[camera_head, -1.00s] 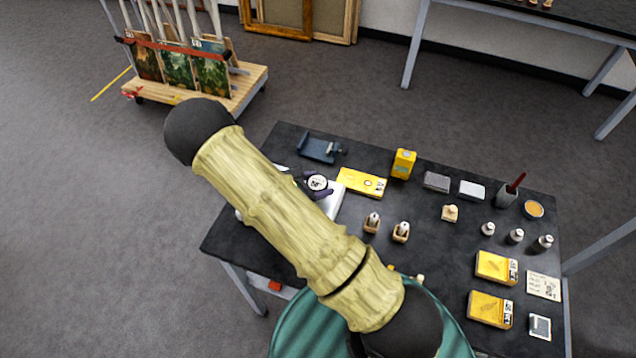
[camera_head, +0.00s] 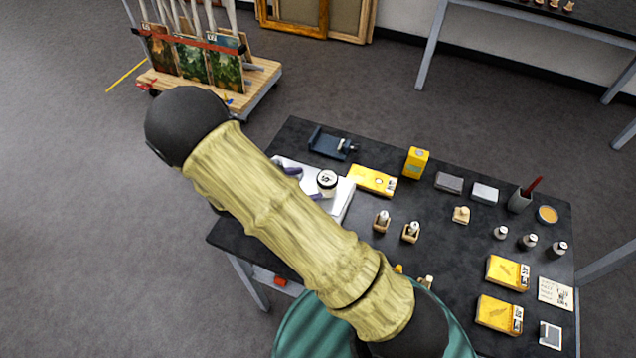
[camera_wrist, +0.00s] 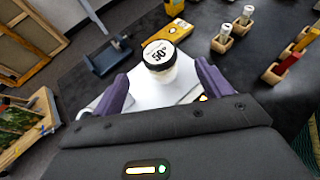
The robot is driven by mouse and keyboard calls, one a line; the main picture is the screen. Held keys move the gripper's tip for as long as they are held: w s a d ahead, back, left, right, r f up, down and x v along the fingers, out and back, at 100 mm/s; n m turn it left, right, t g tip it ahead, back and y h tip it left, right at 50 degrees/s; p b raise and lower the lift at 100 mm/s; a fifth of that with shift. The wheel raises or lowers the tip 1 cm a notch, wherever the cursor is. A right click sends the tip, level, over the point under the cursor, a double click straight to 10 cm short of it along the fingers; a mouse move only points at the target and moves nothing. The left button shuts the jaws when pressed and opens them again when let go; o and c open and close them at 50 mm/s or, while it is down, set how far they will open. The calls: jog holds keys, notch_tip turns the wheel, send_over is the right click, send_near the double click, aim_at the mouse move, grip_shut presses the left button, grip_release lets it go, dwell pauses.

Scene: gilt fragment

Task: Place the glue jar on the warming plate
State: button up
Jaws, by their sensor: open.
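My gripper (camera_wrist: 160,85) is open, with one purple finger on each side of the jar and a visible gap to each. In the head view my gripper (camera_head: 303,183) is partly hidden behind my arm, and the purple fingers show just left of the jar.
A yellow box (camera_head: 372,180) lies close right of the plate, and a blue-grey tool (camera_head: 331,144) lies behind it. Small bottles in wooden holders (camera_head: 381,220) stand to the right. An upright yellow box (camera_head: 416,162) is farther back. Dark tabletop between them is clear.

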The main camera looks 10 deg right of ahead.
jog(key=v, duration=0.3)
jog(key=shift+a+r, duration=0.1)
jog(key=shift+a, duration=0.1)
dwell(0.3)
jog(key=s+d+r+m+g+y, duration=0.1)
jog(key=s+d+r+m+y, duration=0.9)
jog(key=m, duration=1.2)
jog(key=shift+s+r+g+y, duration=0.4)
jog(key=shift+r+y, duration=0.25)
jog(key=shift+y, duration=0.35)
